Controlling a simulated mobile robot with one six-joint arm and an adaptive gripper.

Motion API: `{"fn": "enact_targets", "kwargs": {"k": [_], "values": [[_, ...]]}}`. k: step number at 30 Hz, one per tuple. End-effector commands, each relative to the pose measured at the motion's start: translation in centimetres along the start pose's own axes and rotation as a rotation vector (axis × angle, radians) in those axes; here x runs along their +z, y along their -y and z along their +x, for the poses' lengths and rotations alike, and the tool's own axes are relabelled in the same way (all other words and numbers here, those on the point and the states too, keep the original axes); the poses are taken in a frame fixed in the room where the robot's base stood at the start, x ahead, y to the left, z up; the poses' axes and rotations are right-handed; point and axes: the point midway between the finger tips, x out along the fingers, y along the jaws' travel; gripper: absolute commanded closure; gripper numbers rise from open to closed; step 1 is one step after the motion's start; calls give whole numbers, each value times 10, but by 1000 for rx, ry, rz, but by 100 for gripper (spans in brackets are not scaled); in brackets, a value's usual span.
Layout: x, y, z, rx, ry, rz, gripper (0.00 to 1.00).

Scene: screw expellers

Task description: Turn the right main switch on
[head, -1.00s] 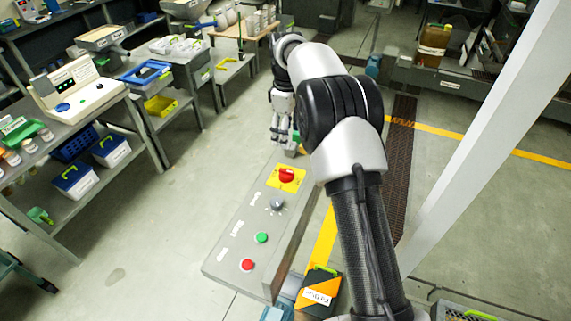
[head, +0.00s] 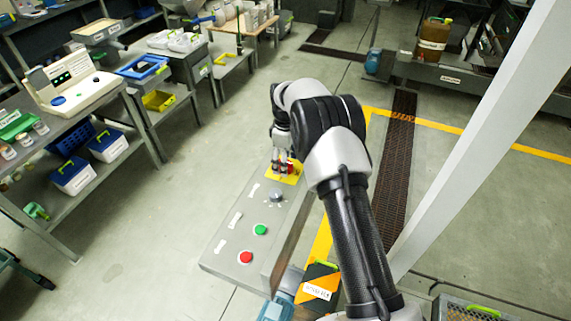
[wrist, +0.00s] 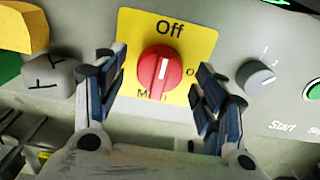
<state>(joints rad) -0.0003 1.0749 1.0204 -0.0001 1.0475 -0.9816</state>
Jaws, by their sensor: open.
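The main switch is a red rotary knob (wrist: 160,72) on a yellow plate (wrist: 199,35) marked "Off" at the top. The knob's white line stands upright, pointing toward "Off". A label at the lower left of the plate is partly hidden. In the wrist view my gripper (wrist: 158,98) is open, one finger on each side of the knob, with a visible gap on both sides. In the head view my gripper (head: 281,168) is over the yellow plate (head: 293,177) at the far end of the grey control panel (head: 224,250), and the red knob (head: 291,167) shows partly behind the fingers.
A grey selector knob (head: 276,195), a green button (head: 260,229) and a red button (head: 246,257) sit nearer on the panel. In the wrist view the grey selector (wrist: 255,77) is close to the right finger. Shelves with boxes stand at the left.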

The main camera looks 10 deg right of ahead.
Motion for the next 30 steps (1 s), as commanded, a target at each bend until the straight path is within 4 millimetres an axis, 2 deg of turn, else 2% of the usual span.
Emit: {"fn": "enact_targets", "kwargs": {"k": [4, 12, 30], "values": [[0, 0, 9, 1, -1, 0, 36], [0, 0, 10, 1, -1, 0, 36], [0, 0, 9, 1, -1, 0, 75]]}}
